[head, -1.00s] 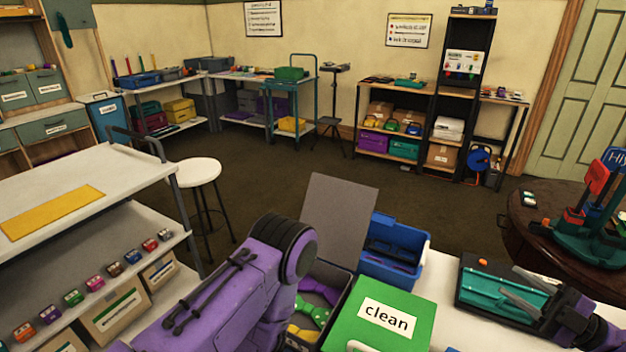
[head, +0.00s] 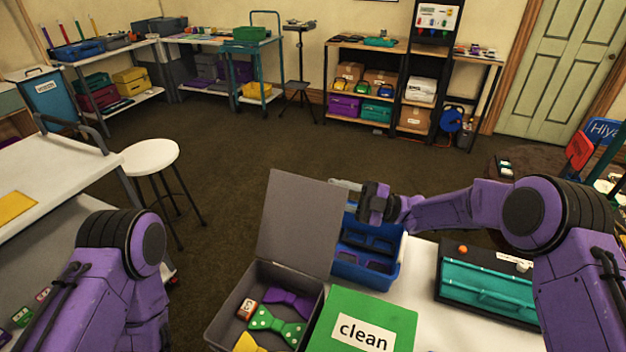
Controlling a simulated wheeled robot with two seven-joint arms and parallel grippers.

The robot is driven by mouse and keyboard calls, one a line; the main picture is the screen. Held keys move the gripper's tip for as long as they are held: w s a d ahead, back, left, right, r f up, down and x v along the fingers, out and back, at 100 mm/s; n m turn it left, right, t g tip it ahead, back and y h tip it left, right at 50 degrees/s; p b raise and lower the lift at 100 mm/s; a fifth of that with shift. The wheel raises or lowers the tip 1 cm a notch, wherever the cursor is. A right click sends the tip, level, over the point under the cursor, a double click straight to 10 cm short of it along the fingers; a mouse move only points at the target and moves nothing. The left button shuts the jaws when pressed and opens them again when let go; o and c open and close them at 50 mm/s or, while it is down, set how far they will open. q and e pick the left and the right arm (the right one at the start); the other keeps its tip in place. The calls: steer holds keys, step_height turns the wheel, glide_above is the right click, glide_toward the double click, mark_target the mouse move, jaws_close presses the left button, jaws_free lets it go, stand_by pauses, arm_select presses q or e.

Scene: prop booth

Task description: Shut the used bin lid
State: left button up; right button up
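The grey bin (head: 223,316) stands open at the table's front, left of the green-lidded bin labelled "clean" (head: 360,312), whose lid is down. The grey bin's lid (head: 298,220) stands up at its back, tilted slightly. No "used" label shows. Inside lie purple, green dotted and yellow bow ties (head: 278,325) and a small orange-and-white item. My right gripper (head: 347,187) is at the raised lid's upper right edge, above the blue bin. Its fingertips are small and partly unclear; I cannot tell whether they touch the lid. My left arm is at the lower left, its gripper out of view.
A blue open bin (head: 375,272) with dark items stands behind the clean bin. A teal tray in a dark case (head: 490,288) lies to the right on the white table (head: 425,275). A white stool (head: 150,157) and a shelf cart (head: 45,180) stand left. Open floor lies behind.

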mark_target(315, 188)
steer(key=p+x, duration=0.1)
steer(key=x, duration=0.4)
steer(key=shift+w+a, duration=0.1)
steer(key=shift+c, duration=0.3)
jaws_close()
